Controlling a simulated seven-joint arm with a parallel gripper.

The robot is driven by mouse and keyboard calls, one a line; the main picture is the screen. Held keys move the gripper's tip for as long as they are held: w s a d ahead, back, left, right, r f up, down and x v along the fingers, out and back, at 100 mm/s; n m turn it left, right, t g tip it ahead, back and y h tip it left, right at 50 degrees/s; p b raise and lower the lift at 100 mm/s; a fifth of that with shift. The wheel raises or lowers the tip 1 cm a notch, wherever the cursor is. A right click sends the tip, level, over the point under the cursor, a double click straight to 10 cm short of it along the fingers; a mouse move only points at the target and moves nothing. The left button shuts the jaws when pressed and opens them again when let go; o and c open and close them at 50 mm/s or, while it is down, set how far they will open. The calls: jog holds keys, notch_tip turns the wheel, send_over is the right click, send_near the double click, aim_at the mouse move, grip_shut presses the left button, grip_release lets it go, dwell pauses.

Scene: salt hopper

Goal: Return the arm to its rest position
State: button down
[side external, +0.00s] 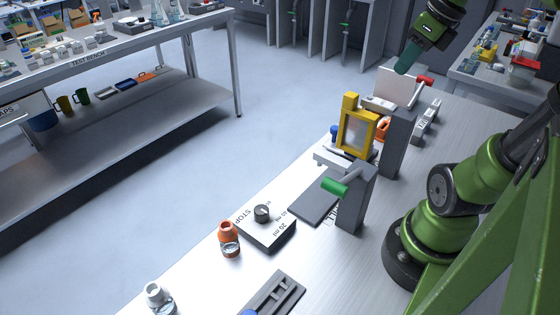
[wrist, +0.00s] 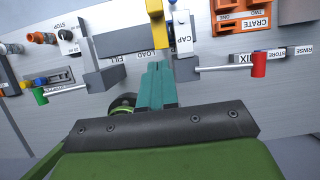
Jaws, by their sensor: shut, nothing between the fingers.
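My gripper (side external: 407,60) hangs high over the far part of the bench in the side external view, with its teal fingers pointing down and left. Its fingers are together and hold nothing. In the wrist view the closed teal fingers (wrist: 156,84) point toward the yellow frame (wrist: 159,28) and the part marked CAP (wrist: 182,32). The yellow-framed hopper (side external: 357,126) stands on the bench below and left of my gripper in the side view, apart from it.
A green-handled lever (side external: 335,187) and a red-handled lever (side external: 425,81) stick out near grey posts. A dial box (side external: 268,231), an orange-capped bottle (side external: 229,240), a white-topped bottle (side external: 157,296) and a grey slotted holder (side external: 273,294) occupy the near bench. Orange crates (wrist: 240,20) show in the wrist view.

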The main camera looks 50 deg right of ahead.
jog(key=w+a+f+n+t+y, duration=0.1)
jog(key=w+a+f+n, duration=0.1)
jog(key=a+n, duration=0.8)
jog(key=w+a+f+n+t+y, duration=0.1)
jog(key=a+n, duration=0.9)
jog(key=n, duration=1.2)
notch_tip(320, 180, down, 2)
jog(key=shift+w+f+t, duration=0.25)
jog(key=shift+w+t, duration=0.15)
jog(key=shift+w, duration=0.5)
